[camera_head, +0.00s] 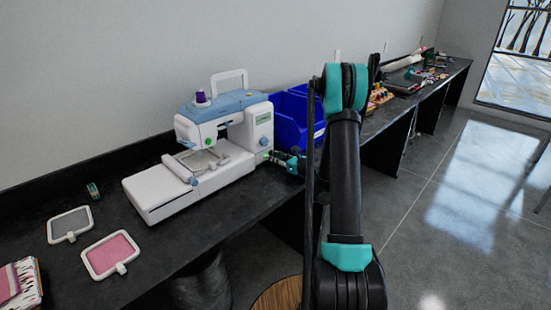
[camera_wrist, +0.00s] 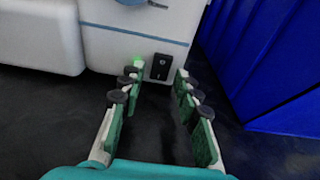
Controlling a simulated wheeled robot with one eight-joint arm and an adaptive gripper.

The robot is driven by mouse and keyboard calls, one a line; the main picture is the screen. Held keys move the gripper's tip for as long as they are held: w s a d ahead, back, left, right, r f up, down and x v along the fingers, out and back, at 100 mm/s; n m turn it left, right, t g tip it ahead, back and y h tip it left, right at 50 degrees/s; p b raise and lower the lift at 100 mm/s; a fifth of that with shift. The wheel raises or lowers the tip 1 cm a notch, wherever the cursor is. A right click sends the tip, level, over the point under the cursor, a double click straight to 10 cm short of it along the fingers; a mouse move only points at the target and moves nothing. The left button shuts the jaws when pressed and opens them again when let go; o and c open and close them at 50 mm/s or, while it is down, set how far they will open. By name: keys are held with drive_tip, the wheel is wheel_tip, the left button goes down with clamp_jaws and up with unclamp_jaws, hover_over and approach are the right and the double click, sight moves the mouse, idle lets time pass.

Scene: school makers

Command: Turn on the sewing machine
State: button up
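The white and blue sewing machine (camera_head: 244,136) stands on the black counter in the head view. Its lower side wall shows in the wrist view (camera_wrist: 120,48), with a small black switch (camera_wrist: 161,67) low on it. A green light (camera_wrist: 138,61) glows just left of the switch. My gripper (camera_wrist: 158,74) is open and empty, its two fingers reaching toward the wall on either side of the switch. In the head view my gripper (camera_head: 273,157) is at the machine's right side, low over the counter. Whether a fingertip touches the wall, I cannot tell.
Blue bins (camera_head: 293,121) stand close to the right of the machine; one fills the right of the wrist view (camera_wrist: 270,65). A grey hoop (camera_head: 70,224) and a pink hoop (camera_head: 111,254) lie on the counter at front left. Open floor lies to the right.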

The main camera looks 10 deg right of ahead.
drive_tip(key=shift+o, duration=0.2)
drive_tip(key=shift+r, duration=0.1)
drive_tip(key=shift+r+g+h, duration=0.35)
drive_tip(key=shift+g+h, duration=0.45)
drive_tip(key=shift+g, duration=0.3)
drive_tip(key=v, duration=1.8)
drive_tip(key=s+a+f+n+g+h, duration=0.2)
drive_tip(key=s+a+n, duration=0.3)
drive_tip(key=s+n, duration=0.5)
drive_tip(key=s+a+f+n+g+h, duration=0.3)
drive_tip(key=s+a+n, duration=0.1)
drive_tip(key=s+n, duration=0.5)
drive_tip(key=shift+s+a+f+n+g, duration=0.25)
drive_tip(key=shift+s+a+n+g, duration=0.15)
drive_tip(key=shift+n, duration=0.1)
drive_tip(key=shift+s, duration=0.1)
drive_tip(key=s+d+f+n+h, duration=0.2)
drive_tip(key=s+n+h, duration=0.1)
drive_tip(key=s+n, duration=0.5)
drive_tip(key=shift+s+d+n+g, duration=0.2)
drive_tip(key=shift+n+g, duration=0.1)
drive_tip(key=shift+g, duration=0.1)
